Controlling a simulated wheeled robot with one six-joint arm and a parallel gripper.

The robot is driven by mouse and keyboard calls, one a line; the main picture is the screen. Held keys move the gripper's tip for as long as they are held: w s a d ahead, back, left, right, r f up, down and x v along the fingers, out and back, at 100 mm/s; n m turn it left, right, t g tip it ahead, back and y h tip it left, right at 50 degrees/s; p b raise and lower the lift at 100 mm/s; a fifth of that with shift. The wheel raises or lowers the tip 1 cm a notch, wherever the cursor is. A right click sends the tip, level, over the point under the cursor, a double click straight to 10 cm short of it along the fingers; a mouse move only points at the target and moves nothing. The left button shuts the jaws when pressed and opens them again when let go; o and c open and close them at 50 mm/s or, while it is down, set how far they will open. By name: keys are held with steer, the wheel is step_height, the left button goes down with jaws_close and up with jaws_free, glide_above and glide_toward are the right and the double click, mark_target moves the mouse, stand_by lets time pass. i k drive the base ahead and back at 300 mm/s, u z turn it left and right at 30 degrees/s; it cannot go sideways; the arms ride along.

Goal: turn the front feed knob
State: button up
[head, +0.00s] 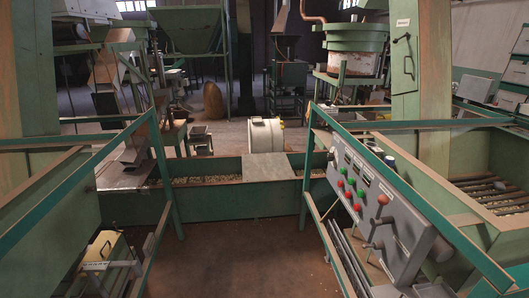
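A grey control panel (375,200) slopes along the green frame on the right. It carries red buttons (348,195) and green buttons (341,184) in rows. Towards its near end there is a red ball-shaped knob (383,199), and below that dark grey handles (372,245) stick out to the left. I cannot tell which of these is the front feed knob, as labels are too small to read. My gripper is not in view.
A low green trough (250,203) with nuts crosses the aisle ahead. Green rails (158,180) stand at left, a bin with rollers (490,190) at right. A yellow-topped box (103,246) sits low left. The brown floor (235,255) between is clear.

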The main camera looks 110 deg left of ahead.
mark_target(330, 156)
steer(key=u, duration=0.55)
steer(key=k, duration=0.75)
steer(key=u, duration=1.9)
steer(key=i, duration=1.7)
steer(key=u, duration=1.5)
steer(key=i, duration=1.05)
steer(key=u, duration=0.6)
